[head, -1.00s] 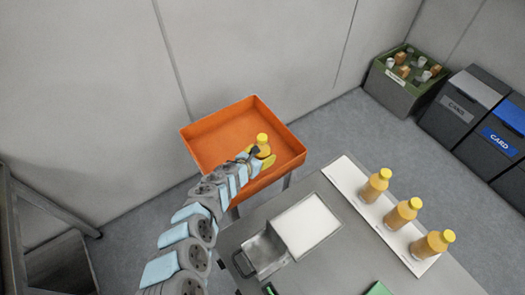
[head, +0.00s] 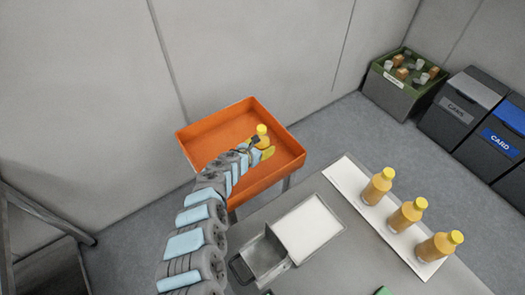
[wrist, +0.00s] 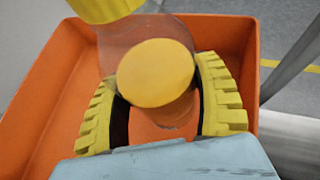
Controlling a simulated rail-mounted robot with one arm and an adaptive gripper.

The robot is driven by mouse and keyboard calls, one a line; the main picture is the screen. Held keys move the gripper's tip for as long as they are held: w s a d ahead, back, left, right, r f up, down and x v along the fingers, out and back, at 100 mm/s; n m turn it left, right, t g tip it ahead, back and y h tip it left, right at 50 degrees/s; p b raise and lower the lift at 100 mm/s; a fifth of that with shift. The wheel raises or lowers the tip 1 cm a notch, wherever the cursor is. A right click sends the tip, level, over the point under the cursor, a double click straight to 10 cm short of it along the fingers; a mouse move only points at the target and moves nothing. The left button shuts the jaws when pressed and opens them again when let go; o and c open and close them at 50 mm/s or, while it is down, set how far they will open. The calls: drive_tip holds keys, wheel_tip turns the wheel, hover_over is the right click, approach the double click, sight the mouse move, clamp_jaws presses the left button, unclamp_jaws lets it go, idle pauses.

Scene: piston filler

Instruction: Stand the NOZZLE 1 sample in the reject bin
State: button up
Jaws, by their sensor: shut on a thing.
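The sample bottle, with orange contents and a yellow cap (head: 262,130), is over the inside of the orange reject bin (head: 215,140). My gripper (head: 263,153) is shut on the bottle. In the wrist view, the yellow ridged fingers of my gripper (wrist: 160,100) close around both sides of the bottle, and its cap (wrist: 105,8) is at the top edge. The bottle looks roughly upright in the head view. I cannot tell whether its base touches the bin floor. No NOZZLE 1 label is readable.
Three similar bottles stand on a white strip (head: 343,175) on the grey table at right. A metal scoop-like tray (head: 265,258) and white pad (head: 308,228) lie nearer. The bin's left part is empty.

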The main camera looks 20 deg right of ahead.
drive_tip(key=shift+w+d+f+b, duration=0.25)
drive_tip(key=shift+w+f+b, duration=0.25)
drive_tip(key=shift+f+b, duration=0.2)
drive_tip(key=shift+w+d+f+b, duration=0.25)
drive_tip(key=shift+w+f+b, duration=0.3)
drive_tip(key=shift+f, duration=0.2)
drive_tip(key=shift+w+d+f+b, duration=0.25)
drive_tip(key=shift+w+f+b, duration=0.25)
drive_tip(key=shift+f+b, duration=0.2)
drive_tip(key=shift+f, duration=0.1)
drive_tip(key=shift+w+d+f+b, duration=0.15)
drive_tip(key=shift+f+b, duration=0.05)
drive_tip(key=shift+b, duration=0.1)
drive_tip(key=shift+w+f+b, duration=0.15)
drive_tip(key=shift+f+b, duration=0.85)
drive_tip(key=shift+f, duration=0.45)
drive_tip(key=shift+f, duration=0.2)
drive_tip(key=o, duration=1.2)
drive_tip(key=shift+o, duration=0.2)
drive_tip(key=shift+r, duration=0.1)
